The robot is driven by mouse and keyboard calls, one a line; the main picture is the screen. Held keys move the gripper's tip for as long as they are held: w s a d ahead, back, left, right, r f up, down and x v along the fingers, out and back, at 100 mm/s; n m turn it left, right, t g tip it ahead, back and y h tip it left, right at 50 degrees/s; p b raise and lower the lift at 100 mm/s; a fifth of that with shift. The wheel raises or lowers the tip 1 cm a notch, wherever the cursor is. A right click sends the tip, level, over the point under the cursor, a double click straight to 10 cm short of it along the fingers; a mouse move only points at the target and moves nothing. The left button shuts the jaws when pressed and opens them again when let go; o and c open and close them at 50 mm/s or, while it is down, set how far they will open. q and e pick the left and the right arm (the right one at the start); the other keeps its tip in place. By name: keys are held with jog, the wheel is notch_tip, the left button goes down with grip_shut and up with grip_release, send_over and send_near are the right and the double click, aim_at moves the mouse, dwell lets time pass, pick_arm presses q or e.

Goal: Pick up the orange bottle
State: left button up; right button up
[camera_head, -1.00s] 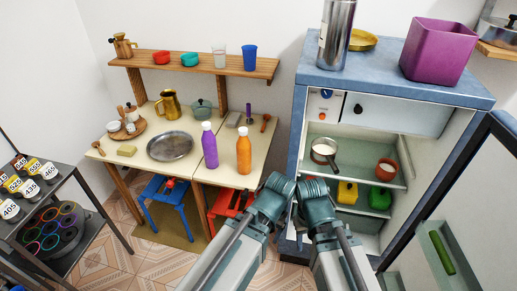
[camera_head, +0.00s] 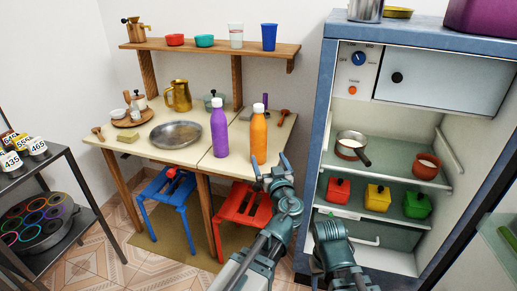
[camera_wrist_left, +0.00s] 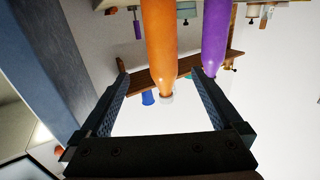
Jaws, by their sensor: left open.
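The orange bottle (camera_head: 259,137) with a white cap stands upright near the front right edge of the table. My left gripper (camera_head: 271,165) is open and empty, just in front of and to the right of the bottle's lower part in the head view. In the left wrist view, which is upside down, the orange bottle (camera_wrist_left: 160,40) shows between the open fingers (camera_wrist_left: 161,80); I see no clear contact. My right gripper (camera_head: 330,228) is low in front of the fridge, and its jaw opening does not show clearly.
A purple bottle (camera_head: 219,128) stands close to the left of the orange one. A metal plate (camera_head: 176,134) lies farther left on the table (camera_head: 150,155). The open fridge (camera_head: 318,130) is to the right; red and blue stools stand below.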

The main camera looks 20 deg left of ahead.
aim_at(262, 142)
pick_arm(q)
jog(key=x, duration=0.7)
jog(key=shift+w+a, duration=0.1)
jog(key=shift+w, duration=0.25)
jog(key=shift+a+x, duration=0.25)
jog(key=shift+x, duration=2.85)
jog(key=shift+s+f, duration=0.1)
jog(key=shift+s, duration=0.1)
grip_shut()
